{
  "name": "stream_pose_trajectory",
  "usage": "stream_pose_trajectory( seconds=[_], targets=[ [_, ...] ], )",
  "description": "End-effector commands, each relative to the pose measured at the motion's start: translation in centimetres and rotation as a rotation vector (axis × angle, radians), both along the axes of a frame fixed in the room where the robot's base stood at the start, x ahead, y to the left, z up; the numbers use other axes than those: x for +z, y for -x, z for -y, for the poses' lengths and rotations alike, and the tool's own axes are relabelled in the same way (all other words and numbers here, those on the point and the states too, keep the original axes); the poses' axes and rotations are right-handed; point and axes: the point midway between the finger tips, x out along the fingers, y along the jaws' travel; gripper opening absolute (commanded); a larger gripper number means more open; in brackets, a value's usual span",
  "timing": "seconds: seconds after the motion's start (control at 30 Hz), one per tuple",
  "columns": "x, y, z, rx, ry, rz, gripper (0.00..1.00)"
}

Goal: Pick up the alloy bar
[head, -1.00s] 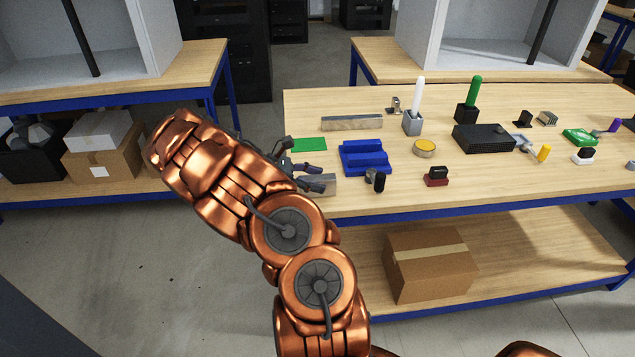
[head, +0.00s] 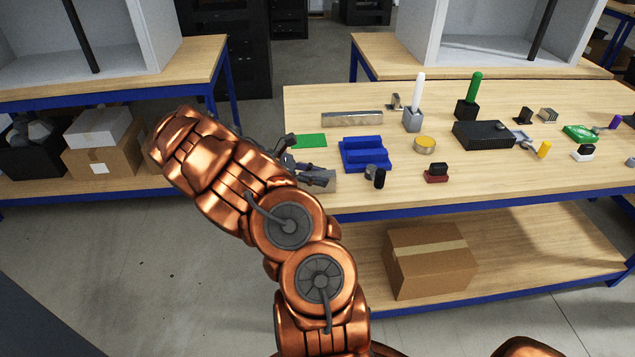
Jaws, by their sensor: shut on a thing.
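The alloy bar (head: 321,186) appears as a short grey metal block at the table's front left edge. My gripper (head: 313,176) is at the block from the left, with its dark fingers closed on it. The fingers and arm hide part of the block. I cannot tell whether it still touches the table. A longer silvery bar (head: 352,118) lies flat further back on the table, apart from my gripper.
A blue stepped holder (head: 364,155) and a dark cylindrical part (head: 379,178) stand just right of my gripper. A green plate (head: 309,141) lies behind it. A black box (head: 483,135) and several small items fill the right side.

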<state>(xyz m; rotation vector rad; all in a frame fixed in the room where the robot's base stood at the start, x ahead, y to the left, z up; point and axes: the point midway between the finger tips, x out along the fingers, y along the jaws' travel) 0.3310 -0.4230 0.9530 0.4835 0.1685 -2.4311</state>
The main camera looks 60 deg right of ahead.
Motion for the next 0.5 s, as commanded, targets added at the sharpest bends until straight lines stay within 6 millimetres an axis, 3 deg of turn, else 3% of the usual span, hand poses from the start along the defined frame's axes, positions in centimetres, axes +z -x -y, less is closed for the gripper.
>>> stream_pose_trajectory(
  seconds=[0.5],
  targets=[
    [1.1, -0.1, 0.0, 0.003, 0.002, 0.000, 0.00]
  ],
)
